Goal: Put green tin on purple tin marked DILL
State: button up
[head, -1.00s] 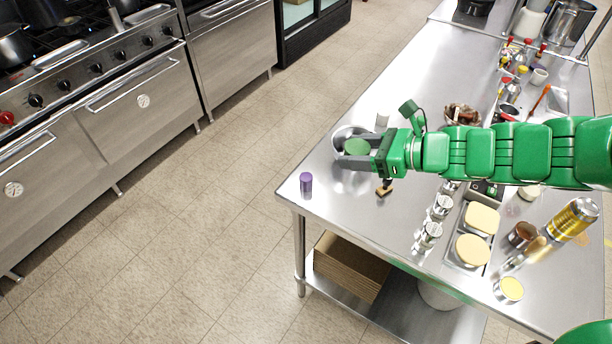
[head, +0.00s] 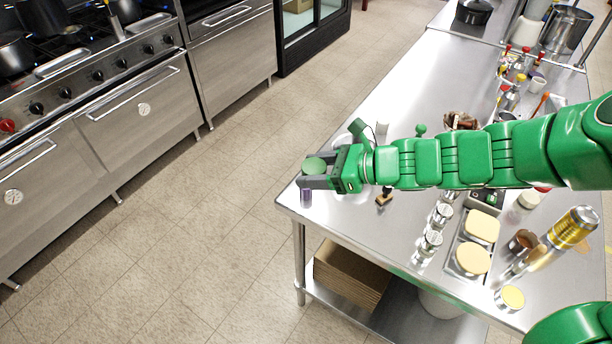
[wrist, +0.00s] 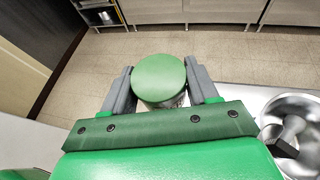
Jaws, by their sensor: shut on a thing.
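The green tin (head: 314,165) is held between the fingers of my gripper (head: 316,176), over the near left corner of the steel table. Its round green lid also shows in the wrist view (wrist: 159,78), between the two grey fingers (wrist: 160,88). The purple tin (head: 306,197) stands at that table corner, just below the gripper in the head view. Its upper part is hidden by the gripper, and no marking on it can be read. I cannot tell whether the two tins touch. In the wrist view the purple tin is hidden.
A steel bowl (wrist: 292,122) lies to the right of my gripper in the wrist view. A small brown-and-black object (head: 384,197), shiny shakers (head: 432,240) and a tray of yellow-lidded containers (head: 462,278) stand farther right. The table edge is close, with open floor beyond.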

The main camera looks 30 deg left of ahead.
jog(key=w+a+f, duration=0.1)
jog(key=f, duration=0.1)
jog(key=w+a+f, duration=0.3)
jog(key=a+f, duration=0.1)
jog(key=shift+w+f, duration=0.15)
jog(key=shift+w, duration=0.2)
jog(key=shift+w+a+f, duration=0.2)
jog(key=shift+f, duration=1.7)
jog(key=shift+f, duration=0.15)
jog(key=o, duration=1.1)
jog(key=shift+d+r, duration=0.1)
jog(key=shift+r, duration=0.1)
jog(key=shift+v, duration=5.95)
jog(key=shift+r, duration=0.1)
